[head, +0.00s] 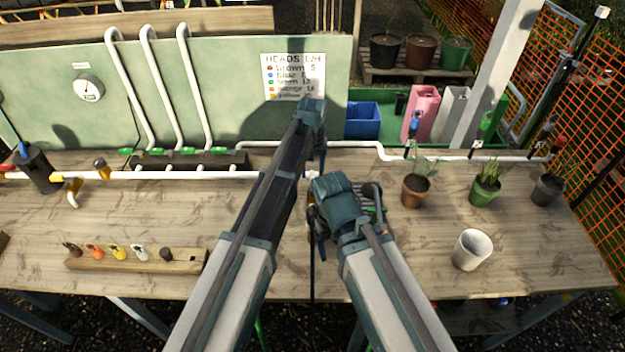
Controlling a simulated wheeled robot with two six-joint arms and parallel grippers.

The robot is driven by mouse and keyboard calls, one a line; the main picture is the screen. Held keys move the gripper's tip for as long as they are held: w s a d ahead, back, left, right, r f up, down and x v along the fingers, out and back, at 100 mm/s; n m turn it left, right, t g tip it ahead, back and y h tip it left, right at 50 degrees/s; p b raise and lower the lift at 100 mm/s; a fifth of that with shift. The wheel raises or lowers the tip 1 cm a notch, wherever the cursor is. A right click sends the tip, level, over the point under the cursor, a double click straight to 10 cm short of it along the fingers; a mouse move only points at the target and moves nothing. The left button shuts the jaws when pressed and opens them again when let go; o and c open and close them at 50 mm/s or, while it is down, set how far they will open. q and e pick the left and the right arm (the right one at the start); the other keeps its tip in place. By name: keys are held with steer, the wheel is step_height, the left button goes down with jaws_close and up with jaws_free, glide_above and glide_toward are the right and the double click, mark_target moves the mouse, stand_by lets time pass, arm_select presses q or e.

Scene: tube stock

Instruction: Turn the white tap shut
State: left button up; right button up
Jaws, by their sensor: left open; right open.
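I cannot make out a tap that is clearly white; the middle of the bench is largely hidden by my arms. A white pipe (180,175) runs along the bench and passes behind my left arm. Several green-handled taps (188,151) stand in a row on a dark block at the back left. My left gripper (317,163) is open, low over the back middle of the bench, partly hidden by the arms. My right gripper (319,243) is open, nearer the front of the bench and below the left one in the picture. Neither visibly holds anything.
A wooden rack (190,262) with small coloured heads lies front left. A dark canister (40,168) stands far left. A white cup (472,249) and potted plants, one in a terracotta pot (415,192), stand right. A blue bin (362,121) is behind.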

arm_select(q)
steer(key=shift+f, duration=0.4)
steer(key=shift+r, duration=0.1)
jaws_close()
stand_by(1.1)
